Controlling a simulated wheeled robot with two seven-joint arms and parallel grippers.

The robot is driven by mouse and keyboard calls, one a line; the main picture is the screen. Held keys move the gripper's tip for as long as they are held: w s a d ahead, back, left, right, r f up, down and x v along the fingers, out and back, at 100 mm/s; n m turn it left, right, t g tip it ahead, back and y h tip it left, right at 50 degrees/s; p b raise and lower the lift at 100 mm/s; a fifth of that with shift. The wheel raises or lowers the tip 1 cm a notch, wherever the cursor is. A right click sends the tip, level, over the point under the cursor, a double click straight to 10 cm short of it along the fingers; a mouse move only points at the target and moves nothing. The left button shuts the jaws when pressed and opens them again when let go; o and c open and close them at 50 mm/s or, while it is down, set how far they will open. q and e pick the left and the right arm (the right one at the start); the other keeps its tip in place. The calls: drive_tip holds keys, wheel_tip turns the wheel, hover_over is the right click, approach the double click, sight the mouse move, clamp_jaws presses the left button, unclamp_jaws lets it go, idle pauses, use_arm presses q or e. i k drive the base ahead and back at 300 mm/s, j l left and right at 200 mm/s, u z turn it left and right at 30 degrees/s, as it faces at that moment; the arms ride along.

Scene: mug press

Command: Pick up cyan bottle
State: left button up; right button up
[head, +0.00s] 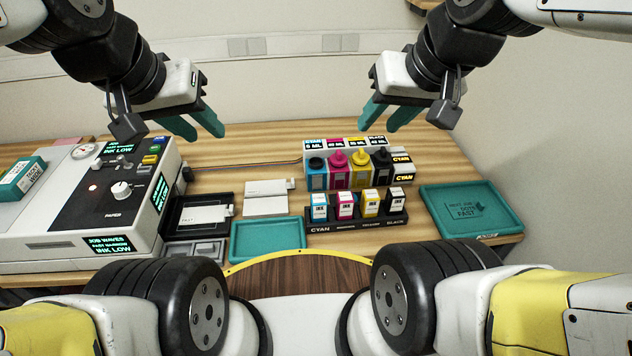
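The cyan bottle (316,178) stands upright at the left end of a row of ink bottles on the wooden table, with a dark top. Its face is partly hidden by the small cartridges in front of it. My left gripper (207,133) is empty above the back of the table, left of the bottle, its teal fingers apart. My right gripper (380,126) is empty, fingers apart, above and right of the bottle. Neither gripper touches anything.
Magenta (338,172), yellow (361,171) and black (381,166) bottles stand close beside the cyan one. A black cartridge rack (357,226) is in front. Teal trays (267,240) (471,209) lie left and right. A printer-like machine (75,206) fills the left side.

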sight(319, 201)
drive_tip(key=j+z, duration=0.15)
drive_tip(key=j, duration=0.2)
drive_tip(key=k+j+z, duration=0.15)
drive_tip(key=j, duration=0.2)
drive_tip(key=k+j+z, duration=0.15)
drive_tip(key=j, duration=0.15)
drive_tip(key=j+z, duration=0.15)
drive_tip(key=j, duration=0.2)
drive_tip(key=k, duration=0.05)
